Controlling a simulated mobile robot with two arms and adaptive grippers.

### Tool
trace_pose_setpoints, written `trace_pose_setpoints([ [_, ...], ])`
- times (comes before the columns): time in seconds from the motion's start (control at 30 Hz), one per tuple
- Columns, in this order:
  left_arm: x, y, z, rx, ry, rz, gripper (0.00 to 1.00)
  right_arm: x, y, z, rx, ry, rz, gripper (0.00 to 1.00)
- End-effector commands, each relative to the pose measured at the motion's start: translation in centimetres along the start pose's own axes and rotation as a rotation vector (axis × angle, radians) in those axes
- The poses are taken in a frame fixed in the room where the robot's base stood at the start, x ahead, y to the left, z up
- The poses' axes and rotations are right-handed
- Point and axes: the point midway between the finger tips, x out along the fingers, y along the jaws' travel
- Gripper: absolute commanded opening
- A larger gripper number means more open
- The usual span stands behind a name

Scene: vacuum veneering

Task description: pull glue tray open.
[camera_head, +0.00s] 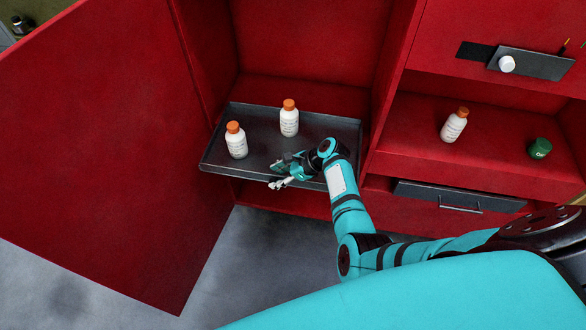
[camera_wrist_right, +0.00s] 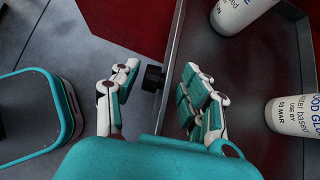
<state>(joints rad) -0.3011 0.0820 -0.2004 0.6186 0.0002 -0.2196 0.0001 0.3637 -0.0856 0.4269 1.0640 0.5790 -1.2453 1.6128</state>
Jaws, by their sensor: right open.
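The glue tray (camera_head: 215,158) is a dark grey shallow tray in the red cabinet. Its front part stands out past the cabinet opening. Two white glue bottles with orange caps, one at the left (camera_head: 236,143) and one further back (camera_head: 289,121), stand upright on it. My right gripper (camera_head: 276,178) is at the tray's front edge. In the right wrist view its fingers (camera_wrist_right: 158,72) are open, one on each side of a small black knob (camera_wrist_right: 152,78) on the tray's front wall, with visible gaps. My left gripper is not in view.
A large red door (camera_head: 100,140) stands open at the left. At the right, a shelf holds another white bottle (camera_head: 454,127) and a green container (camera_head: 540,148). A closed grey drawer (camera_head: 420,192) lies below. The grey floor (camera_head: 270,260) before the tray is clear.

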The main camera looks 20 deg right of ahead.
Motion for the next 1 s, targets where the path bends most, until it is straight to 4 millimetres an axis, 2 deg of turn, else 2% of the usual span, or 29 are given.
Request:
trace_pose_setpoints([
  [0.2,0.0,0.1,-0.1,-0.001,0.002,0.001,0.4,-4.8,-0.1,-0.1,-0.002,0.002,-0.005,0.45],
  [0.4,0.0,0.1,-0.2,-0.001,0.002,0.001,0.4,-8.0,0.0,-0.1,0.0,0.001,-0.002,0.45],
  [0.6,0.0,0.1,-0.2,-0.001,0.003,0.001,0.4,-9.2,0.0,-0.1,0.0,0.0,0.001,0.45],
  [1.0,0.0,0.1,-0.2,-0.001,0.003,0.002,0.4,-9.2,0.0,0.0,0.0,0.0,0.001,0.45],
])
